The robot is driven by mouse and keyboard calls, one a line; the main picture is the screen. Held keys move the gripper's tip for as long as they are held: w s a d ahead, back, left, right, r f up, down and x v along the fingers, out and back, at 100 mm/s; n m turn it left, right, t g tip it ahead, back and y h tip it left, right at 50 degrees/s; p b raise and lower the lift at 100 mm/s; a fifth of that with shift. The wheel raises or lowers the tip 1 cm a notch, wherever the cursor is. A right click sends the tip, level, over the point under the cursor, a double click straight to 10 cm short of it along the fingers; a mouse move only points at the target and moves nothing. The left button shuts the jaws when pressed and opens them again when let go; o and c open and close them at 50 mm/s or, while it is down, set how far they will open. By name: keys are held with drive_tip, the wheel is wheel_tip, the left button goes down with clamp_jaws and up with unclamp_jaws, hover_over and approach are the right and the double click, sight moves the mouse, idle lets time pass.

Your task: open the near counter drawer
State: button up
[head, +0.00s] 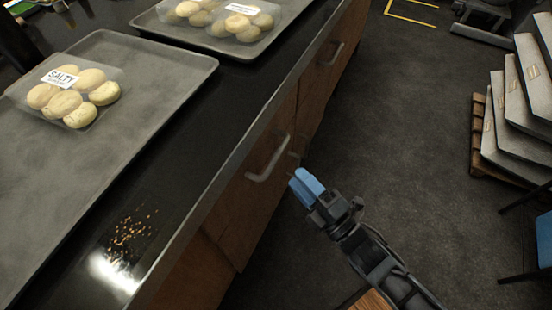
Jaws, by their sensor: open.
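The near counter drawer has a brown wooden front (233,205) below the dark countertop. Its pale metal bar handle (270,160) stands out from that front. My gripper (303,182) has blue fingers and is just to the right of and slightly below the handle in the head view. The gripper is open and nothing shows between its fingers. A gap shows between the fingers and the handle in the picture, though depth is hard to judge. I cannot tell whether the drawer front stands out from the counter.
A second handle (336,53) is farther along the counter. Two trays, a near one (165,75) and a far one (265,45), carry packs of pale rolls. Spilled crumbs (132,235) lie on the countertop. Stacked sacks (520,110) stand on a pallet at right. The dark floor between is clear.

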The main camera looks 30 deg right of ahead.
sight(276, 155)
drive_tip(key=shift+n, duration=0.4)
drive_tip(key=w, duration=0.6)
drive_tip(key=w+a+r, duration=0.1)
drive_tip(key=w, duration=0.2)
drive_tip(key=shift+p, duration=0.35)
clamp_jaws()
